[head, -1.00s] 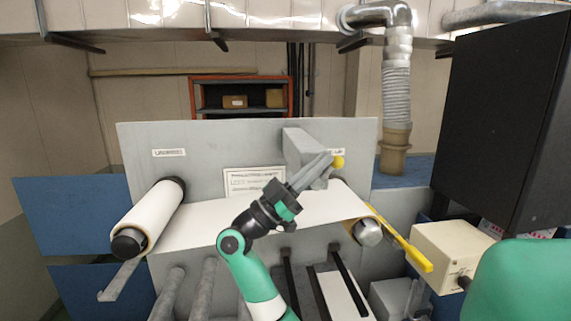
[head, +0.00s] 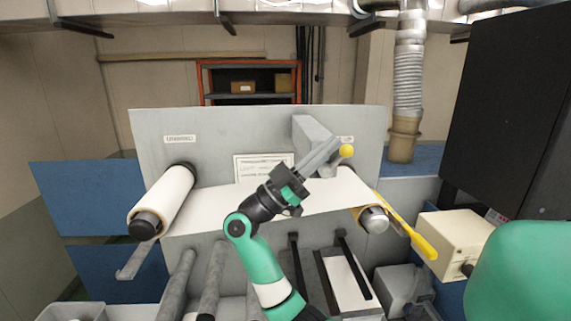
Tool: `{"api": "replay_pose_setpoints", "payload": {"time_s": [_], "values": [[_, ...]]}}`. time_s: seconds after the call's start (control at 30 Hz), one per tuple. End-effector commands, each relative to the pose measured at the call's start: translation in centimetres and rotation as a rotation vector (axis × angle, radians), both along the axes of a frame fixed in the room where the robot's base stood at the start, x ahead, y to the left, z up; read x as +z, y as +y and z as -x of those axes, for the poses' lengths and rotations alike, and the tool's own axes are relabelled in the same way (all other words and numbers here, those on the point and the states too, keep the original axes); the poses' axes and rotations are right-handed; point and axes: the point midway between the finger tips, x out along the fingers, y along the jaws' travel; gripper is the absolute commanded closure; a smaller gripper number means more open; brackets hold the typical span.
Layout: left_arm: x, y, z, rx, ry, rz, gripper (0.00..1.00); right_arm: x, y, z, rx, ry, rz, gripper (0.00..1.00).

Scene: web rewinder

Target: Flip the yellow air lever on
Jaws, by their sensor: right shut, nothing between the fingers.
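A round yellow knob (head: 346,151) shows in the head view, in front of the grey machine panel, just beside the grey block at its upper right. A long yellow bar (head: 412,235) slopes down to the right beside the right-hand roller; which of the two yellow parts is the air lever's handle is not clear. My right gripper (head: 336,143) is shut and empty, its grey fingers pointing up and right with their tips at the knob. Whether they touch it cannot be told. The fingers partly cover the grey block (head: 309,131). My left gripper is out of view.
A white web (head: 225,208) runs from the left roll (head: 163,197) to the right roller (head: 373,219), under my right gripper. A cream box (head: 452,240) stands at the right, below a large black cabinet (head: 510,120). Open space lies above the panel.

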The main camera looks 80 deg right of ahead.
Motion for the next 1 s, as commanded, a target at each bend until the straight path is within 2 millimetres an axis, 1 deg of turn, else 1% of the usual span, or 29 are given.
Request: {"api": "replay_pose_setpoints", "payload": {"time_s": [0.03,0.07,0.13,0.2,0.4,0.5,0.67,1.0], "values": [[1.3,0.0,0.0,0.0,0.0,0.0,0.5,1.3,0.4,-0.4,0.001,0.0,0.001,1.0],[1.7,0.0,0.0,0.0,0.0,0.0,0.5,1.8,0.7,-0.6,0.0,0.0,0.0,1.0],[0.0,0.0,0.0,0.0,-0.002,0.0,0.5,-0.2,1.2,-1.9,0.002,0.003,-0.003,1.0],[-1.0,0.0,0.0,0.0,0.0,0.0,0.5,-1.3,1.7,-3.3,0.001,0.002,-0.002,1.0],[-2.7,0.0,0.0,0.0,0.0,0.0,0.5,-3.7,3.0,-6.5,0.0,0.002,-0.001,1.0],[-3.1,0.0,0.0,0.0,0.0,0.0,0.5,-4.3,3.4,-7.6,-0.001,0.001,-0.001,1.0],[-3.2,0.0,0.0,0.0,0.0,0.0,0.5,-4.7,3.7,-8.2,-0.002,-0.001,0.0,1.0],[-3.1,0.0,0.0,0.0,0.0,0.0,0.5,-4.6,3.7,-8.2,-0.003,-0.001,0.001,1.0]]}}
